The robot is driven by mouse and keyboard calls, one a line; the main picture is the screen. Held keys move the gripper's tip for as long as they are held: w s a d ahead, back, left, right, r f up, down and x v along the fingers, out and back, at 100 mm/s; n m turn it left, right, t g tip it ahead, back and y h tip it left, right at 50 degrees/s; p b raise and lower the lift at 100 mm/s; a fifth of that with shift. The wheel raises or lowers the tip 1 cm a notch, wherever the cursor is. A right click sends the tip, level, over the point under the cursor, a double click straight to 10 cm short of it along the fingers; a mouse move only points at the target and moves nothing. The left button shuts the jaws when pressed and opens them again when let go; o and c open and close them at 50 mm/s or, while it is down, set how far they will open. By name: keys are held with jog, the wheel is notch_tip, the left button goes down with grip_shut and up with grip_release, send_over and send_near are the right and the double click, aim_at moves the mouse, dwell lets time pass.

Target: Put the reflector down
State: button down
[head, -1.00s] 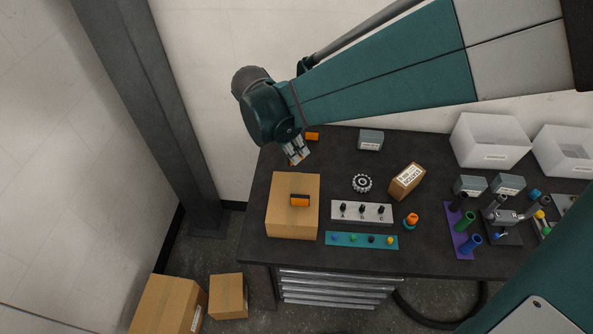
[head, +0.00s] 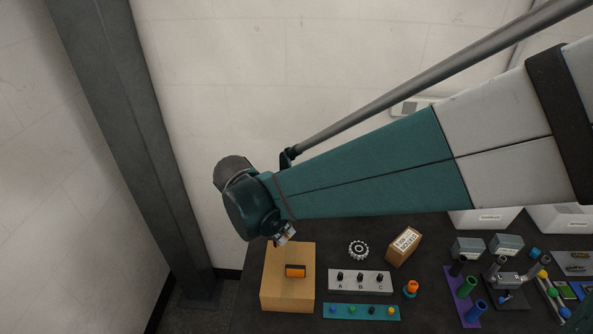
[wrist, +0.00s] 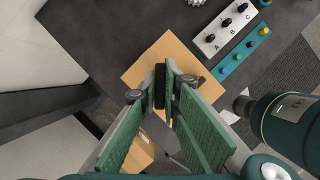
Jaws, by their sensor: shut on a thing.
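My gripper (head: 286,236) is above the far edge of a tan box (head: 287,297) on the dark bench, in the head view. In the wrist view its fingers (wrist: 161,88) are shut on a narrow dark piece, the reflector (wrist: 160,80), with the tan box (wrist: 140,73) below.
Right of the box are a grey panel with black knobs (head: 359,281), a teal strip with coloured buttons (head: 361,312), a gear (head: 358,250) and a labelled carton (head: 404,246). A dark post (head: 135,150) stands to the left.

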jog(key=shift+f, duration=2.4)
jog(key=shift+f, duration=2.05)
jog(key=shift+f+b, duration=0.15)
jog(key=shift+b, duration=0.25)
jog(key=c, duration=3)
grip_release()
jog(key=shift+f, duration=0.1)
jog(key=o, duration=0.4)
jog(key=shift+o, duration=0.2)
jog(key=shift+r, duration=0.2)
